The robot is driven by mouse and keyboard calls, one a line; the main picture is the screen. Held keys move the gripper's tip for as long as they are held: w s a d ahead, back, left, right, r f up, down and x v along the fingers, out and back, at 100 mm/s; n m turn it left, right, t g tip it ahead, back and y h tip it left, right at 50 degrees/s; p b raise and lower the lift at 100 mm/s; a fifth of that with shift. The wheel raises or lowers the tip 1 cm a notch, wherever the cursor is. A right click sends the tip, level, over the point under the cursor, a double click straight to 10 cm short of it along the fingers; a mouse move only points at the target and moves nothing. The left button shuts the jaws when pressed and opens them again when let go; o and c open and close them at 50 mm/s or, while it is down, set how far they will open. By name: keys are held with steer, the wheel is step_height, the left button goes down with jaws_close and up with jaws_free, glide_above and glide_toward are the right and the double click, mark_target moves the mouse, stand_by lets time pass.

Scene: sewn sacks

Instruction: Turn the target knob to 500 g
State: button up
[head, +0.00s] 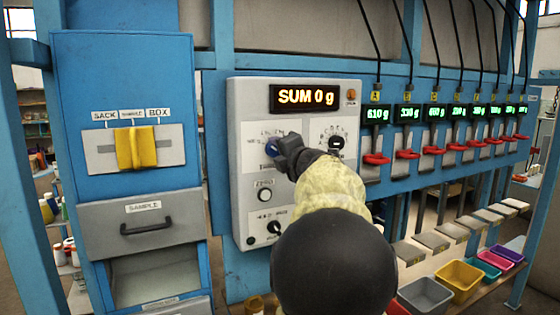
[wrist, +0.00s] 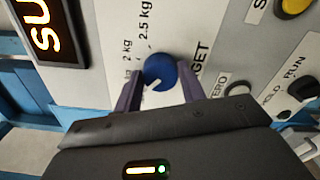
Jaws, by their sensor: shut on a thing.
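The blue target knob (head: 271,147) is on the grey control panel (head: 255,100), left of centre and under the display (head: 304,97) reading "SUM 0 g". My gripper (head: 284,150) reaches it from the right and hides part of its dial. In the wrist view the knob (wrist: 160,68) sits between the two fingers of my gripper (wrist: 160,78), which is shut on it. A white pointer mark shows on the knob's lower left in that rotated view. The labels "2 kg" and "2.5 kg" are readable beside it; a 500 g mark cannot be made out.
A black knob (head: 336,143) is right of my gripper. A white ZERO button (head: 264,195) and a small black knob (head: 274,228) are below. A yellow lever (head: 136,148) is on the left cabinet. Red-handled weighing units (head: 376,158) line the right.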

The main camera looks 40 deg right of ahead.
steer(key=shift+f+n+b, duration=0.15)
steer(key=shift+n+b, duration=0.4)
steer(key=shift+n, duration=0.55)
steer(key=o, duration=1)
steer(key=shift+s, duration=0.1)
steer(key=b+v, duration=0.2)
steer(key=v, duration=1.5)
